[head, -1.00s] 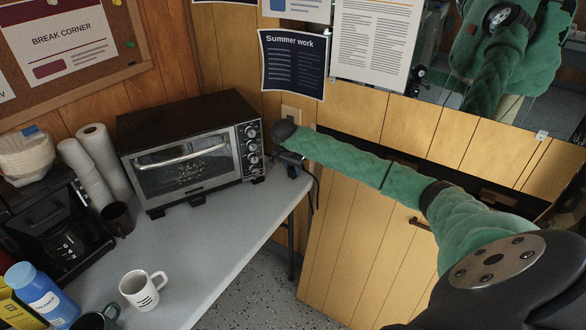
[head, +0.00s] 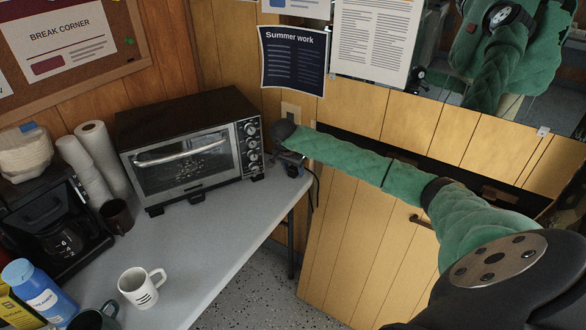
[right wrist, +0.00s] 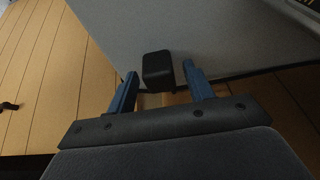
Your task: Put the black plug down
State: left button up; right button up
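The black plug (right wrist: 158,68) is on the grey table top (right wrist: 220,35) close to its edge, in the right wrist view. My right gripper (right wrist: 160,72) is open, with its two blue fingers on either side of the plug and a visible gap to each side. In the head view my right gripper (head: 290,160) is small at the far right corner of the table, beside the toaster oven. The plug cannot be made out clearly there. A dark cord (head: 317,188) hangs at that corner. My left gripper is not in view.
The toaster oven (head: 190,153) stands just left of my right gripper. A wall socket (head: 291,111) is behind it. A white mug (head: 141,288), a brown mug (head: 117,215) and a coffee maker (head: 58,225) stand farther left. The middle of the table is clear.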

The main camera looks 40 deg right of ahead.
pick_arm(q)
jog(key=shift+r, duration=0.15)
pick_arm(e)
jog(key=shift+r+p, duration=0.45)
jog(key=shift+r, duration=0.4)
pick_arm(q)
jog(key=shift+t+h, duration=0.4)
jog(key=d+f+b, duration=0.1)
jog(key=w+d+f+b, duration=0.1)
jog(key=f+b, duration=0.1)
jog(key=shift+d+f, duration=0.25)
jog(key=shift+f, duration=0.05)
pick_arm(e)
jog(key=v, duration=1.1)
jog(key=shift+r, duration=0.3)
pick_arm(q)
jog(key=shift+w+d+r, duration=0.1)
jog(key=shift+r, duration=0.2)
pick_arm(e)
jog(key=shift+s+a, duration=0.1)
